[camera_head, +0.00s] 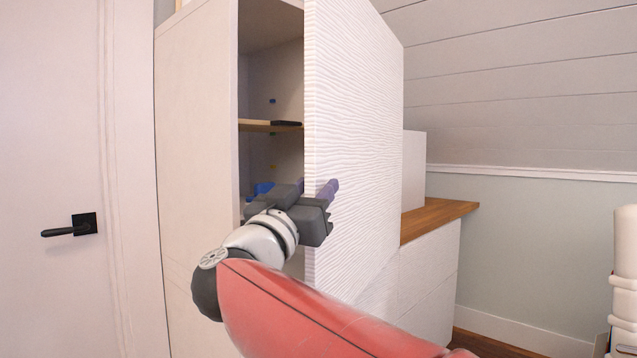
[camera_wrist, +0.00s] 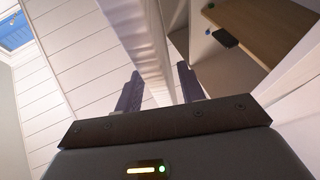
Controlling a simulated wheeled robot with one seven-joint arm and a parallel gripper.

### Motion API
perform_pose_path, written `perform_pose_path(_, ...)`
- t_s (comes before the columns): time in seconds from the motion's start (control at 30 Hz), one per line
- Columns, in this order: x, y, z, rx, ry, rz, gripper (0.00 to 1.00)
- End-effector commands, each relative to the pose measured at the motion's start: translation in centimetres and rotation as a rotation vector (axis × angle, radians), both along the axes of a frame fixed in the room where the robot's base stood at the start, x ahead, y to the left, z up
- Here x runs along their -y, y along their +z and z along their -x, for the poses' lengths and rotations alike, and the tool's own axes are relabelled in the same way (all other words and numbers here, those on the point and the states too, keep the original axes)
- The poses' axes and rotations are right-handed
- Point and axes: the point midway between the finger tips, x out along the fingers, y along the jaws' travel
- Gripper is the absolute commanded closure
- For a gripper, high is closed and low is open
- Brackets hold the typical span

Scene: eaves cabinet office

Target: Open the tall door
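The tall door (camera_head: 350,120) is a white panel with a rippled face, standing partly open from the tall white cabinet (camera_head: 195,130). Its free edge faces me, and shelves show through the gap on its left. My gripper (camera_head: 317,188) is at this edge, at about mid-height in the head view. In the wrist view the door (camera_wrist: 148,45) passes between the two dark purple fingers (camera_wrist: 158,90), one on each side. The fingers are spread apart, with some space beside the panel. Whether either finger touches the door is unclear.
Inside the cabinet, a wooden shelf (camera_head: 262,126) holds a dark flat item, and a blue item (camera_head: 262,188) sits lower. A low white unit with a wooden top (camera_head: 435,215) stands to the right. A room door with a black handle (camera_head: 70,229) is at the left.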

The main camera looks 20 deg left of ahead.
Motion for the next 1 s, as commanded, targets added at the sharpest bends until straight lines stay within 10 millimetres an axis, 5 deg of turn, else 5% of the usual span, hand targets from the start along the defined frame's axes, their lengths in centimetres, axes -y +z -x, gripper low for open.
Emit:
perform_pose_path(0.47, 0.2, 0.8, -1.9, 0.001, 0.0, 0.0, 0.61)
perform_pose_path(0.77, 0.2, 0.8, -1.8, 0.001, 0.0, 0.0, 0.99)
perform_pose_path(1.0, 0.2, 0.8, -1.8, 0.001, 0.001, 0.0, 1.0)
